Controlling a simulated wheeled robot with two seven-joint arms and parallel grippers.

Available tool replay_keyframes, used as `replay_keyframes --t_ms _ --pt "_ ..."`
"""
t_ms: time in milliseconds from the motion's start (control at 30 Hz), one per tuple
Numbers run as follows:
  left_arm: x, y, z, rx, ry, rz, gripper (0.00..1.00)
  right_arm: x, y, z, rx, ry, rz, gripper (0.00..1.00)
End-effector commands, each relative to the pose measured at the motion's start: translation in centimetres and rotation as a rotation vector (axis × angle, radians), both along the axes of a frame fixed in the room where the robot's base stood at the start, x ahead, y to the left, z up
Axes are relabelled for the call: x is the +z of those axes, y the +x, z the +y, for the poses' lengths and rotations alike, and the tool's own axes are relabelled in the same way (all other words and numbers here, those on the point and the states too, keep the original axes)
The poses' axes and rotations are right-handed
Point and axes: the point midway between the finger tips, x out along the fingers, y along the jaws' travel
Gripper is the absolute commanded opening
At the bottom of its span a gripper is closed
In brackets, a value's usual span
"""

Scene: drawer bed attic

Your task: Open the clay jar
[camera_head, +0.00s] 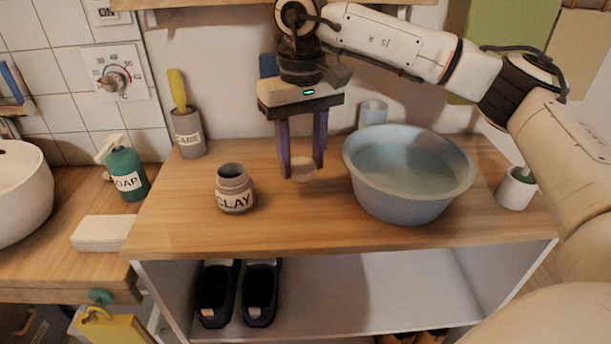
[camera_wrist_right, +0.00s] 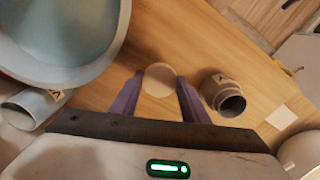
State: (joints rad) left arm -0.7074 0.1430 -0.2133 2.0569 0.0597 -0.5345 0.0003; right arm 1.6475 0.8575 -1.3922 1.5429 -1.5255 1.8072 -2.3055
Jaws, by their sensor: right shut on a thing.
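The clay jar (camera_head: 235,190) stands upright on the wooden top, labelled CLAY, with its mouth open and dark. It also shows in the right wrist view (camera_wrist_right: 222,94). My right gripper (camera_head: 302,172) is to the right of the jar, pointing down, shut on a pale round lid (camera_head: 303,174). The lid shows between the fingertips in the right wrist view (camera_wrist_right: 159,80). It is apart from the jar, and its exact height above the wooden top is hard to tell. My left gripper is not in view.
A large blue-grey basin (camera_head: 408,205) stands close to the right of my right gripper. A grey holder (camera_head: 188,133) with a yellow-handled tool is behind left, and a small cup (camera_head: 373,112) behind the basin. The wooden top (camera_head: 285,228) is clear in front.

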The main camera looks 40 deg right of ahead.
Motion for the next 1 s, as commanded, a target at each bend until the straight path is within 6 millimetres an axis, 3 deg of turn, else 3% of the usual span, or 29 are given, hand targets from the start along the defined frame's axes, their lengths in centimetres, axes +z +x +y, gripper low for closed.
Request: replay_keyframes --t_ms 200,633,667,767,1000 --pt "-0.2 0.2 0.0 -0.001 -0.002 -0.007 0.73 -3.5 -0.1 -0.1 -0.001 -0.002 0.002 0.14" --pt "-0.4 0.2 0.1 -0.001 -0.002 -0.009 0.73 -4.2 0.0 0.0 -0.001 -0.001 0.001 0.14" --pt "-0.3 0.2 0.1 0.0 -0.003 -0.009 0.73 -4.2 0.0 0.0 -0.001 -0.001 0.0 0.43" --pt "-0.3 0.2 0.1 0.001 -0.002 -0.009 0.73 -4.1 0.0 0.0 -0.001 -0.001 0.0 0.6" --pt "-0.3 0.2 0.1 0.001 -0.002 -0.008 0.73 -4.1 0.0 0.0 -0.001 -0.001 0.0 0.6"
